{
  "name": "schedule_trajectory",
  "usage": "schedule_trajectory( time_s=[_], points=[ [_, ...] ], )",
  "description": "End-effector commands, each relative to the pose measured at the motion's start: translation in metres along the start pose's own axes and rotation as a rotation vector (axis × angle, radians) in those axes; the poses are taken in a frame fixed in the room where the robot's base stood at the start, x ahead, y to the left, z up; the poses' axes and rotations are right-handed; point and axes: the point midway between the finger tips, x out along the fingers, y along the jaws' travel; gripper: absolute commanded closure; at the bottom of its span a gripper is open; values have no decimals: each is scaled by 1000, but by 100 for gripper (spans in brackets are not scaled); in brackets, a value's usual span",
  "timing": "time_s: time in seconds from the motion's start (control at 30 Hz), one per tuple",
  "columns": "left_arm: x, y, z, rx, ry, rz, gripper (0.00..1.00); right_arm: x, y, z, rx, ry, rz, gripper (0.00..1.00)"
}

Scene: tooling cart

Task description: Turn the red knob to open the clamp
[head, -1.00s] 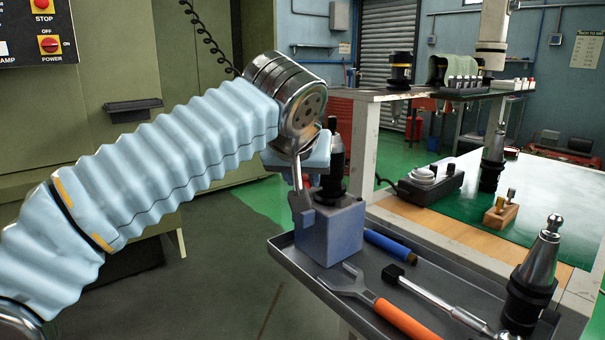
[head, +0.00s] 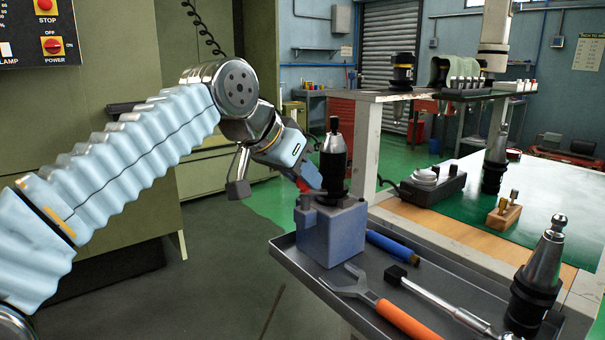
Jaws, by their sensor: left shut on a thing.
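The clamp is a blue-grey block (head: 332,232) at the back left corner of the dark tray. A black tool holder (head: 334,160) stands upright in it. A small part of the red knob (head: 303,185) shows at the block's upper left, mostly hidden behind my left gripper. My left gripper (head: 300,180) comes in from the upper left and is shut on the red knob, though the contact itself is largely hidden. A grey arm with a dark end hangs beside the gripper, over the floor. My right gripper is out of view.
The tray (head: 289,268) also holds a blue marker-like tool (head: 390,246), an orange-handled wrench (head: 400,318), a metal-shafted tool (head: 440,300) and a tapered tool holder (head: 537,275). A bench (head: 430,215) stands behind it. Free floor lies left of the tray.

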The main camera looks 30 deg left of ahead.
Motion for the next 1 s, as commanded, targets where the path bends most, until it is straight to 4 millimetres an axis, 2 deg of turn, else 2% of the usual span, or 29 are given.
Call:
schedule_trajectory(
  time_s=[0.6, 1.0],
  points=[
    [2, -7, -2, 408, -1, 410, 99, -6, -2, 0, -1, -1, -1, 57],
    [3, -9, -3, 604, -2, 603, 99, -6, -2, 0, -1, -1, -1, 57]
  ],
)
